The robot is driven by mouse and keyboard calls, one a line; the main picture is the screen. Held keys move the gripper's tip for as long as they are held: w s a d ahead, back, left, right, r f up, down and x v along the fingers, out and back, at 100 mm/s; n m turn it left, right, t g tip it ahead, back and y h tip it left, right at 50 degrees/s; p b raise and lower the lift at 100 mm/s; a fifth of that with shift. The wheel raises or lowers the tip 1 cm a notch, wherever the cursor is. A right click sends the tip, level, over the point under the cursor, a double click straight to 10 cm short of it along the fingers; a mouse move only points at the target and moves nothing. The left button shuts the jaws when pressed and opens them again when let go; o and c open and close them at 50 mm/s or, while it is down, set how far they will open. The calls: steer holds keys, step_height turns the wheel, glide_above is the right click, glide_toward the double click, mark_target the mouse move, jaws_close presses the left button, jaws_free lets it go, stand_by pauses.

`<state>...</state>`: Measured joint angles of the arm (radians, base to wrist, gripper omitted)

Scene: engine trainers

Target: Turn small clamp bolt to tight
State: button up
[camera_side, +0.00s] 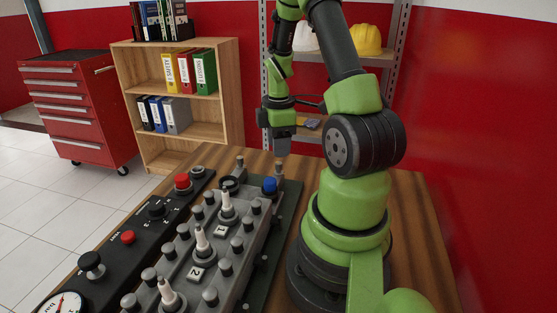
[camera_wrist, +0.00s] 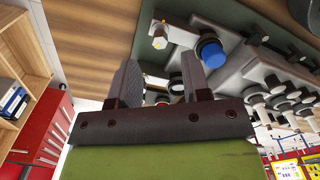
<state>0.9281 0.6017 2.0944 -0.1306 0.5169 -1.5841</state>
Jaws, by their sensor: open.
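My gripper (camera_wrist: 160,72) is open, with its two dark jaws apart and nothing clearly held between them. In the side view my gripper (camera_side: 282,150) hangs at the far end of the engine trainer, close to the blue cap (camera_side: 269,185). In the wrist view a small bolt-like part with a brass-coloured head (camera_wrist: 160,42) stands on the dark green base plate, just beyond the fingertips and apart from them. I take it as the small clamp bolt; its tightness cannot be read. The blue cap (camera_wrist: 212,53) is to its right.
The grey engine block (camera_side: 190,270) carries several upright studs and white-tipped plugs. A black control panel (camera_side: 120,260) with red buttons and a gauge (camera_side: 62,304) lies to its left. Bare wooden table (camera_side: 415,225) lies to the right of my base. Shelves stand behind.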

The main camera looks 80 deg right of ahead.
mark_target(279, 163)
steer(key=shift+f, duration=2.4)
jaws_close()
